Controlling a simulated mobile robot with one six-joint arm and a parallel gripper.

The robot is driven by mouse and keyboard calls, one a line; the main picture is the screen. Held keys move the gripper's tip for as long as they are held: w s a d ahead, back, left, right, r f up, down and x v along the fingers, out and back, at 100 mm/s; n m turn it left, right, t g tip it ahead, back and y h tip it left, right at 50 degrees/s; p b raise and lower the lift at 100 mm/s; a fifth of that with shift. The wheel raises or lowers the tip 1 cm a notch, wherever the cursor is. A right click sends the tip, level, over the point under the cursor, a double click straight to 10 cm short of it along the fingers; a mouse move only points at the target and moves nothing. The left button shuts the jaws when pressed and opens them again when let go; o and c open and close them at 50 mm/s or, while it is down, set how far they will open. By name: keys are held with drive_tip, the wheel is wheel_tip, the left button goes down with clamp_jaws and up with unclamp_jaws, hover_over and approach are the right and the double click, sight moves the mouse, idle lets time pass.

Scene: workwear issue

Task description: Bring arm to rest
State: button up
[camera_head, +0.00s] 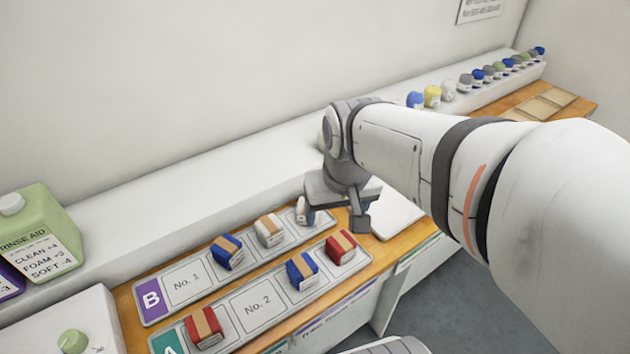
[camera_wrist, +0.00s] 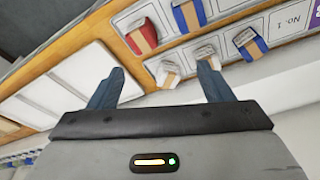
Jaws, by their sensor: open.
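My gripper (camera_head: 335,220) is open over the right end of row B on the label board (camera_head: 185,285). In the wrist view its fingers (camera_wrist: 162,72) are spread apart. A white folded bundle with a tan band (camera_wrist: 168,75) shows beyond the gap between them, and it is partly hidden behind a finger in the head view (camera_head: 302,209). I cannot tell the exact height of the gripper above it. My arm reaches in from the right of the head view.
Row B also holds a blue bundle (camera_head: 227,253) and a white bundle (camera_head: 268,231). Row A holds red (camera_head: 205,327), blue (camera_head: 302,271) and red (camera_head: 341,247) bundles. A green jug (camera_head: 38,230) stands left. Several coloured rolls (camera_head: 432,96) line the white ledge at the back right.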

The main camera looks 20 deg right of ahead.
drive_tip(key=s, duration=0.1)
drive_tip(key=s+a, duration=0.1)
drive_tip(key=s, duration=0.1)
drive_tip(key=shift+f+n, duration=0.15)
drive_tip(key=shift+n, duration=0.25)
